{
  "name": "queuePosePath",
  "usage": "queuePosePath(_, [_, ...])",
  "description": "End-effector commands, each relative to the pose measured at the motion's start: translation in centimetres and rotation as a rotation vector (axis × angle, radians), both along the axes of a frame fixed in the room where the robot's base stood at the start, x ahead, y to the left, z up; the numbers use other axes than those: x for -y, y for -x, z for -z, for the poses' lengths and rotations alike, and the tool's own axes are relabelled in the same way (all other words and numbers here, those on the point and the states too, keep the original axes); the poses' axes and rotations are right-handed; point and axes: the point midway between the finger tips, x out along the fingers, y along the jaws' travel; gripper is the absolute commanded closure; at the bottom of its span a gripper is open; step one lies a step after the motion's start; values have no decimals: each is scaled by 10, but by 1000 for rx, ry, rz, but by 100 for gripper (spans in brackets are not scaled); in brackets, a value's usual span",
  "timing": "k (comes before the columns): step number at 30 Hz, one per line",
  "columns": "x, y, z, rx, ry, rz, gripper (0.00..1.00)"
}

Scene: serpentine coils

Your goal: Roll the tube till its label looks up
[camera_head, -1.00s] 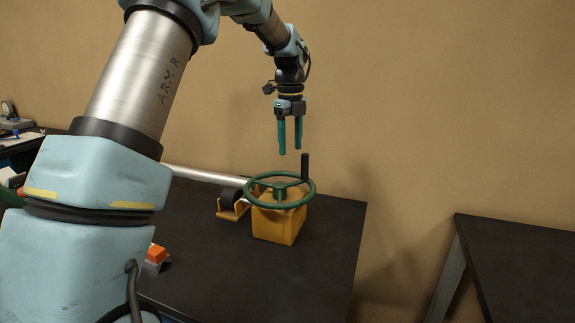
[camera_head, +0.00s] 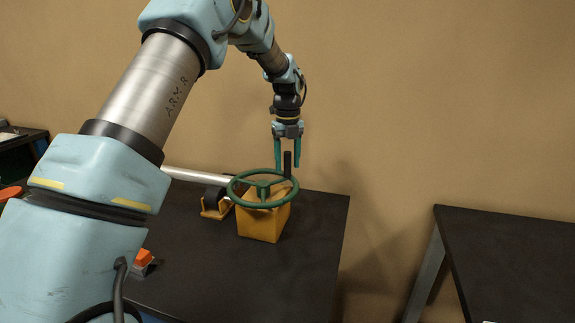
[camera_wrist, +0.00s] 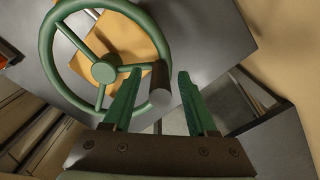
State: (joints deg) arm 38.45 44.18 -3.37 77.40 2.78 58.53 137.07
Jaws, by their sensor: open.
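A silver tube (camera_head: 198,175) lies across the back of the dark table, one end by an orange cradle with a dark roller (camera_head: 215,204). My arm hides its left part, and I see no label on it. A green handwheel (camera_head: 236,198) with an upright black crank handle (camera_head: 288,160) sits on a yellow box (camera_head: 262,224). My gripper (camera_head: 287,168) points down over the wheel's rim, with the handle between its open fingers. In the wrist view the handle (camera_wrist: 160,84) also shows between the fingertips (camera_wrist: 159,74); I cannot tell if either finger touches it.
An orange and grey object (camera_head: 143,259) lies on the table (camera_head: 255,275), partly behind my arm. A second dark table (camera_head: 510,255) stands at the right, across a gap. The tan wall is close behind. The table's front right is clear.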

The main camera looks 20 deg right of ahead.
Motion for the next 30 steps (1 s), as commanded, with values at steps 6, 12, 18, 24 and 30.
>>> queuePosePath(6, [0, 0, 22, -1, 0, -2, 42])
queuePosePath(12, [0, 0, 28, 0, 1, -2, 42])
queuePosePath(18, [0, 0, 28, 0, 1, -2, 46])
queuePosePath(24, [0, 0, 28, 0, 0, -2, 69])
queuePosePath(30, [-2, 0, 28, -1, -2, -3, 91])
